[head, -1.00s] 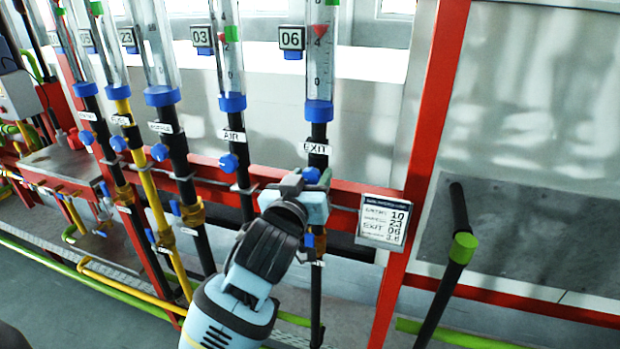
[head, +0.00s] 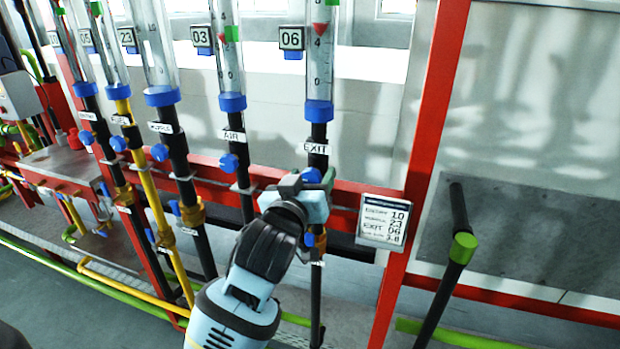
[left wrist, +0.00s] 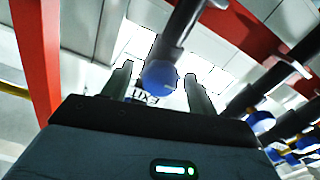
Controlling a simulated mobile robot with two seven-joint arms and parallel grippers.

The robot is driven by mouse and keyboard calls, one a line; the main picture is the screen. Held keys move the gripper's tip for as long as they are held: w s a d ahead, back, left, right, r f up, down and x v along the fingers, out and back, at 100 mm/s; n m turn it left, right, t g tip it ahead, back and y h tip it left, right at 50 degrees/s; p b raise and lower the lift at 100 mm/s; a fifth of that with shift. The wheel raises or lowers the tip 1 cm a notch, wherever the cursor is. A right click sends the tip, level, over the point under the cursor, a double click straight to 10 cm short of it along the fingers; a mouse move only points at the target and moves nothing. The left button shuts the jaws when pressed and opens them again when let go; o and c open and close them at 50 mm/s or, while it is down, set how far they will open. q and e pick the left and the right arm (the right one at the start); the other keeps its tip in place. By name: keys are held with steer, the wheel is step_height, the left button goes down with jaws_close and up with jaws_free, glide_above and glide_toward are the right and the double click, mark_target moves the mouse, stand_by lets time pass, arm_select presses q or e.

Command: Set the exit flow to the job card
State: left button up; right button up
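The EXIT flow tube (head: 320,70) stands right of the other tubes. Its red float (head: 320,28) sits a little above the 4 mark, and a green marker (head: 331,3) shows at the picture's top edge. The number plate (head: 291,38) beside it reads 06. The job card (head: 384,220) on the red post lists EXIT with 06; its smallest line is hard to read. My left gripper (head: 318,186) is at the blue EXIT knob (head: 311,175). In the left wrist view the knob (left wrist: 160,77) lies between the two spread fingers, with small gaps showing. My right gripper is out of view.
The AIR tube (head: 229,60) and its blue knob (head: 229,162) stand close to the left, with more tubes and pipes beyond. A red post (head: 428,130) and a green-capped black pipe (head: 462,245) are on the right.

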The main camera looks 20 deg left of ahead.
arm_select(q)
steer(key=s, duration=0.8)
stand_by(0.4)
steer(key=shift+w+a, duration=0.1)
steer(key=s+a+f+m+g+h, duration=0.1)
steer(key=s+f+m+g, duration=0.15)
steer(key=f, duration=1.05)
steer(key=s+f+m+g, duration=0.15)
steer(key=s+f, duration=0.25)
steer(key=f, duration=0.9)
steer(key=s+a+f+g, duration=0.2)
steer(key=s+f, duration=0.6)
steer(key=s, duration=0.1)
steer(key=s+a+f+g, duration=0.2)
steer(key=s+f, duration=0.7)
steer(key=shift+s+f+m+g, duration=0.3)
steer(key=shift+s, duration=0.1)
